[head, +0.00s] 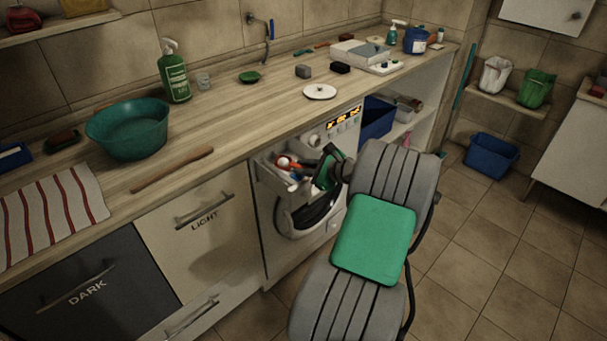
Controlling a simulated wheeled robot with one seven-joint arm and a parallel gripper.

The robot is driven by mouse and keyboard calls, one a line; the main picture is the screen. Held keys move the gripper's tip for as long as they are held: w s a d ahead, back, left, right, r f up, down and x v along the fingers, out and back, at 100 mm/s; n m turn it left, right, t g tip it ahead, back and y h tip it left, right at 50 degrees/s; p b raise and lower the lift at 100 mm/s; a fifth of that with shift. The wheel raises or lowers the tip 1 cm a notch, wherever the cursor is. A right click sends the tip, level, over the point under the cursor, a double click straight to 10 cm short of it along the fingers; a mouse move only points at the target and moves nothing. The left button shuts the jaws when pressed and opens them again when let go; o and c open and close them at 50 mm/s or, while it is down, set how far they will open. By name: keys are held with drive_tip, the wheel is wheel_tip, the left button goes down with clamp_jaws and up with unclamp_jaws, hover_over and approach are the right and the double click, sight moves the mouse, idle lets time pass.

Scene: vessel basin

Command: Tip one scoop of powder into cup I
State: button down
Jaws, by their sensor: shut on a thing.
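The detergent drawer (272,186) of the white washing machine (279,225) is pulled out under the counter. My gripper (318,168) is at the right side of the drawer and is shut on a red scoop (297,165). The scoop's bowl is over the drawer, with something white, like powder, at its end (283,160). A small blue part (296,175) shows in the drawer below the scoop. I cannot make out which compartment is cup I or whether powder lies in it. The fingertips are small and partly hidden by the gripper's dark green body.
The wooden counter (225,105) above holds a teal basin (128,130), a green spray bottle (173,72) and a white disc (320,91). The machine's round door (308,212) is below the drawer. Open shelves with a blue bin (376,118) stand to the right.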

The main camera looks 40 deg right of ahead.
drive_tip(key=shift+s+a+f+n+t+h+b, duration=0.15)
drive_tip(key=shift+n+t+h+b, duration=0.3)
drive_tip(key=shift+b, duration=1.75)
drive_tip(key=shift+w+f+n+h+b, duration=0.15)
drive_tip(key=shift+n+b, duration=0.55)
drive_tip(key=shift+b, duration=1.45)
drive_tip(key=shift+s+a+f+n+t+h+b, duration=0.1)
drive_tip(key=shift+n+t+h+b, duration=0.35)
drive_tip(key=shift+b, duration=1.75)
drive_tip(key=n+b, duration=0.1)
drive_tip(key=b, duration=0.5)
drive_tip(key=n+t+b, duration=0.1)
drive_tip(key=n+b, duration=0.1)
drive_tip(key=b, duration=0.4)
drive_tip(key=n+h+b, duration=0.1)
drive_tip(key=n+b, duration=0.1)
drive_tip(key=b, duration=0.4)
drive_tip(key=shift+s+a+f+t, duration=0.1)
drive_tip(key=shift+a+f+t, duration=0.05)
drive_tip(key=shift+f+t, duration=0.2)
drive_tip(key=shift+b, duration=0.7)
drive_tip(key=shift+r, duration=0.2)
drive_tip(key=shift+r+p, duration=0.4)
drive_tip(key=shift+p, duration=0.4)
drive_tip(key=shift+r+p, duration=0.1)
drive_tip(key=shift+p, duration=0.75)
